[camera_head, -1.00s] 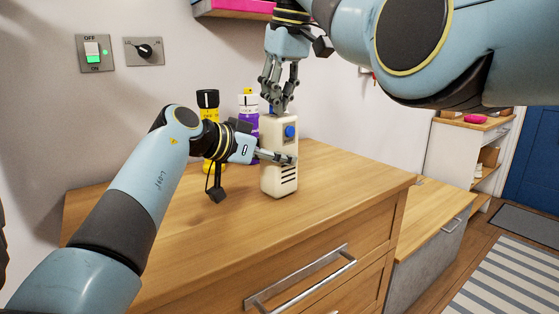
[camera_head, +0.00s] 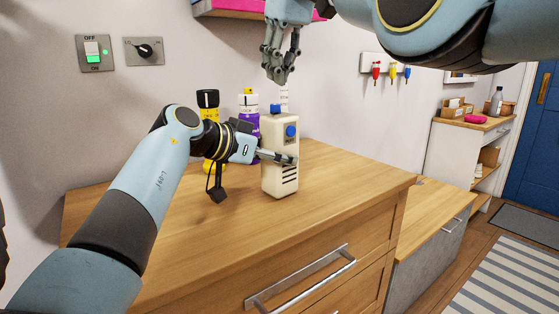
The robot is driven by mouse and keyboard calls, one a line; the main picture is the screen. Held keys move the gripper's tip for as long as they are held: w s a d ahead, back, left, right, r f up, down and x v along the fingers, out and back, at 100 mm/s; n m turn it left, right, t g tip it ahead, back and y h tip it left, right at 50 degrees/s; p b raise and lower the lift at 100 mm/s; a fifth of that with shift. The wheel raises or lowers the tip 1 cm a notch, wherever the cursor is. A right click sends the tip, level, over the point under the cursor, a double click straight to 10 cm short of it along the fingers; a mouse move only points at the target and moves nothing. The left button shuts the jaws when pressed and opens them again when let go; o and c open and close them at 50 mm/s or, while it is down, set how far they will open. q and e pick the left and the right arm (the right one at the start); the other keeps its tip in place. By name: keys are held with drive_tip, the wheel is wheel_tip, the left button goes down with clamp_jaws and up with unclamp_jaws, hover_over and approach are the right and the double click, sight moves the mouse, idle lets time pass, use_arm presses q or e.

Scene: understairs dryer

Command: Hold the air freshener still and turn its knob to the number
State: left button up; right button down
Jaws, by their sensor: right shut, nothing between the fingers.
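The air freshener (camera_head: 280,179) is a cream upright box near the back of the wooden cabinet top. It has a blue knob (camera_head: 275,108) on top, a round blue part (camera_head: 291,131) on its front and dark slots low down. Any number on it is too small to read. My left gripper (camera_head: 278,157) comes from the left and is closed on the air freshener's body; one finger lies across the front, the other is hidden behind. My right gripper (camera_head: 280,78) is shut and empty, pointing down above the knob with a gap between them.
A yellow and black bottle (camera_head: 208,100) and a purple and white bottle (camera_head: 249,104) stand behind my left gripper. A switch (camera_head: 93,52) and a dial (camera_head: 144,50) are on the wall. The cabinet top (camera_head: 340,180) is clear to the right.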

drive_tip(key=shift+r, duration=0.35)
use_arm(q)
drive_tip(key=o, duration=1.5)
drive_tip(key=shift+c, duration=0.2)
